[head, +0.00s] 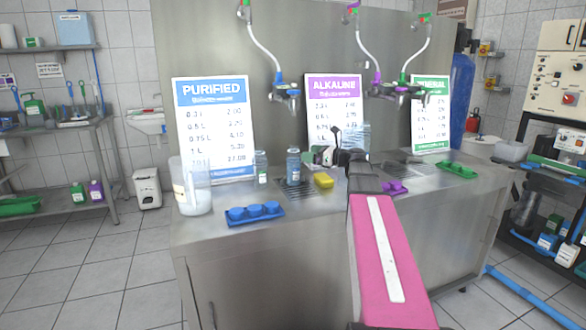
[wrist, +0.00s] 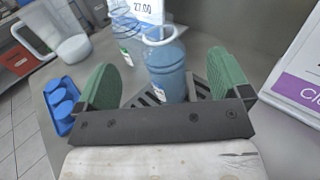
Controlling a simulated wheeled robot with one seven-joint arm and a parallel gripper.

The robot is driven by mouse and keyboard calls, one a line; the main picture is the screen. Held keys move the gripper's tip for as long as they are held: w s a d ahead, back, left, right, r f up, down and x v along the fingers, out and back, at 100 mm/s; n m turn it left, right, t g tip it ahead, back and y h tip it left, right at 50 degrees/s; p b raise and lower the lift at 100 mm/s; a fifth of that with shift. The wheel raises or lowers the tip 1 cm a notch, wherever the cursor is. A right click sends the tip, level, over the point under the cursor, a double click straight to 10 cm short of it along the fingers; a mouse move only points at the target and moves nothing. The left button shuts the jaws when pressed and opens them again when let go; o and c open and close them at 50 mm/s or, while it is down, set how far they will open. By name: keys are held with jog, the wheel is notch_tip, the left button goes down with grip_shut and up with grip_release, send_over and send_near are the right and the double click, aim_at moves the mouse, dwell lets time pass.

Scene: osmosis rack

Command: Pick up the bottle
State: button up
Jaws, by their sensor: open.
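A blue, see-through bottle (head: 293,168) stands upright on a dark drain grate on the steel counter. In the wrist view the same bottle (wrist: 167,70), with a pale ring at its top, shows between my green finger pads and beyond them. My gripper (head: 318,156) is open and just right of this bottle in the head view; its pads in the wrist view (wrist: 166,80) are wide apart and hold nothing. A second clear bottle (head: 261,166) with a green-white label stands left of the first; it also shows in the wrist view (wrist: 126,40).
A clear jug (head: 191,190) stands at the counter's left end. A blue tray of round caps (head: 254,214) lies at the front edge. Price signs (head: 213,130) stand behind, with taps (head: 286,90) hanging above.

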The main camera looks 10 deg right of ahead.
aim_at(300, 165)
jog(key=f, duration=0.6)
jog(key=shift+w+a, duration=0.25)
jog(key=shift+a, duration=0.15)
jog(key=shift+x, duration=3.3)
jog(key=c, duration=1.3)
